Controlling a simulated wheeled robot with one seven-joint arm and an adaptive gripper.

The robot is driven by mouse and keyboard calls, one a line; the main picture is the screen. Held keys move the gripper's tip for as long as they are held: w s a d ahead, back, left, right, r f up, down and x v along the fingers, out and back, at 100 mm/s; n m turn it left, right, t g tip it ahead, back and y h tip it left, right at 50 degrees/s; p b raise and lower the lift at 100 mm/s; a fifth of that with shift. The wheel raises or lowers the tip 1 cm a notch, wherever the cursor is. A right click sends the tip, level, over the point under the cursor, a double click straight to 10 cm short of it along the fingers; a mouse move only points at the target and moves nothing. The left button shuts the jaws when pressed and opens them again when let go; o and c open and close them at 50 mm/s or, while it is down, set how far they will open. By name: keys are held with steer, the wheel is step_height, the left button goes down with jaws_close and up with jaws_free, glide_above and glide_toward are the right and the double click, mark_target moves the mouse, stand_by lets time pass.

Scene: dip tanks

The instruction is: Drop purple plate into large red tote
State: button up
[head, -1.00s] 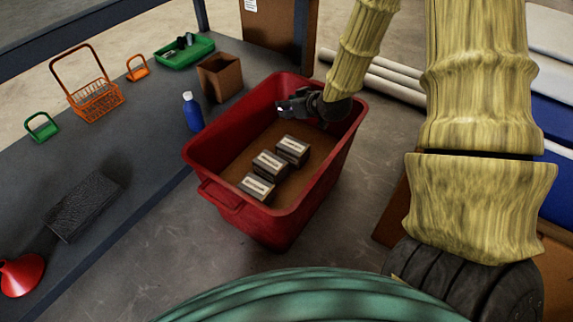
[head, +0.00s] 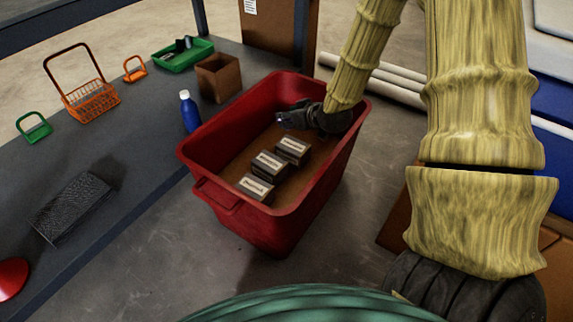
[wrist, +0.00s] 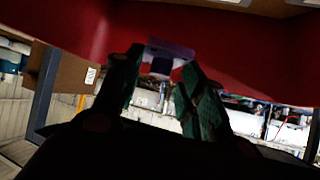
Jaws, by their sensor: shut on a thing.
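The large red tote (head: 268,232) stands on the floor beside the grey bench, with its open top toward me. My gripper (head: 288,119) reaches in over its far right wall and is inside the opening. In the wrist view my gripper (wrist: 163,68) is shut on a small lavender piece, the purple plate (wrist: 170,48), held between the fingertips. In the head view only a small pale bit shows at the fingertips. The red tote wall (wrist: 235,65) fills the area behind the plate in the wrist view.
Several labelled boxes (head: 270,165) sit in a row on the tote's brown floor. The bench holds a blue bottle (head: 190,112), a cardboard box (head: 219,77), a green tray (head: 183,55), an orange basket (head: 91,103) and a dark textured block (head: 70,208).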

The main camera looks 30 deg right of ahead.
steer(key=o, duration=1.3)
steer(key=v, duration=1.2)
